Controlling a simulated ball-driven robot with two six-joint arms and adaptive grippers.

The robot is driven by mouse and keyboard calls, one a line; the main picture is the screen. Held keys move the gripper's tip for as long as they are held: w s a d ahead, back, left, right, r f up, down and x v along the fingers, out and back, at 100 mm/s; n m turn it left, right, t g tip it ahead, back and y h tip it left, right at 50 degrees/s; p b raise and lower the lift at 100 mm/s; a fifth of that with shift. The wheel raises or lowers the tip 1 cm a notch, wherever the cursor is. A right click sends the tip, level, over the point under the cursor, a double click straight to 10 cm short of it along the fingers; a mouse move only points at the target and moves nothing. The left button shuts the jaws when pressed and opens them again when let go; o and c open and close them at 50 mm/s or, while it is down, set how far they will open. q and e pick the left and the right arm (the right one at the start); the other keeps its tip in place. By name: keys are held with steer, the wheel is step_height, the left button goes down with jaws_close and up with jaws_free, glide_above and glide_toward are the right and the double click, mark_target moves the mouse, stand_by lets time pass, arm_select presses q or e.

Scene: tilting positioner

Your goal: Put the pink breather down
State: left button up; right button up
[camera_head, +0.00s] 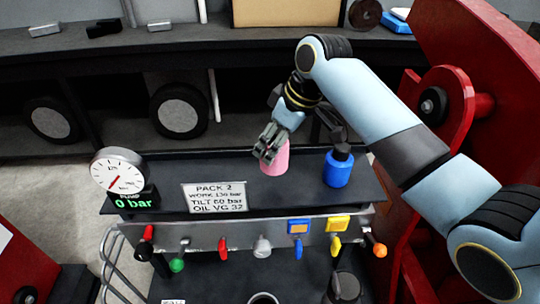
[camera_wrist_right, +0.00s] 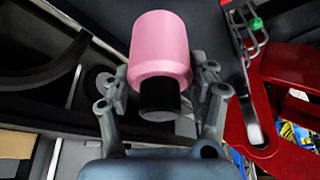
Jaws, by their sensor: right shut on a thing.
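The pink breather (camera_head: 275,161) has a pink cylindrical body and a black neck, which shows in the wrist view (camera_wrist_right: 160,95). My right gripper (camera_head: 268,147) is shut on it from above, with one finger on each side of the neck in the wrist view (camera_wrist_right: 160,82). In the head view the breather is upright over the dark shelf (camera_head: 240,173) on top of the control panel, left of a blue bottle-like breather (camera_head: 338,168) with a black top. I cannot tell whether its base touches the shelf. My left gripper is not in view.
A pressure gauge (camera_head: 117,172) reading 0 bar and a label plate (camera_head: 214,196) stand at the shelf's left and front. Coloured levers (camera_head: 262,247) line the panel below. A red machine frame (camera_head: 490,70) rises at the right. The shelf between gauge and breather looks clear.

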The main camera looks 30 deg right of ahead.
steer(key=shift+w+a+f, duration=0.3)
steer(key=shift+w+f, duration=0.15)
steer(key=shift+w, duration=0.15)
step_height(320, 180, down, 3)
steer(key=shift+f, duration=0.45)
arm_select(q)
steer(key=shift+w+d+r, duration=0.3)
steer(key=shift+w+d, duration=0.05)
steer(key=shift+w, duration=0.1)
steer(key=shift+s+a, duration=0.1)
arm_select(e)
steer(key=shift+f, duration=0.15)
steer(key=o, duration=1.3)
steer(key=shift+o, duration=0.2)
